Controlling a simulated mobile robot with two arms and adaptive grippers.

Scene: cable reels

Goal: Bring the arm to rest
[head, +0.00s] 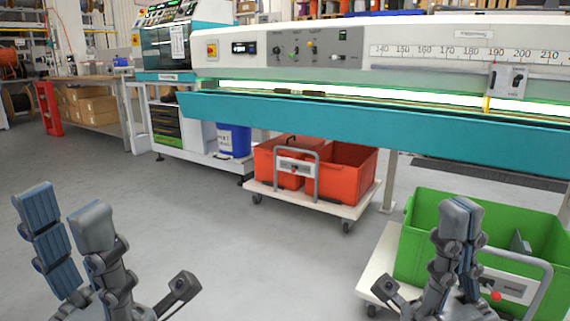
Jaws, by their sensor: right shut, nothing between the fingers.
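My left gripper (66,208) is at the lower left of the head view. Its two grey-blue fingers stand upright and apart, with only floor showing between them. It is open and empty. My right gripper (462,205) is at the lower right, with its fingers upright and pressed together. It is shut with nothing between the fingers. In the picture it overlaps the green crate (413,245); I cannot tell how far apart they are in depth.
A long teal-and-white machine (400,122) with a scale spans the back. Red crates (342,182) sit on a white wheeled cart (320,203) below it. The green crate is on another white cart (378,275). A workbench with boxes (95,108) stands back left. The middle grey floor is clear.

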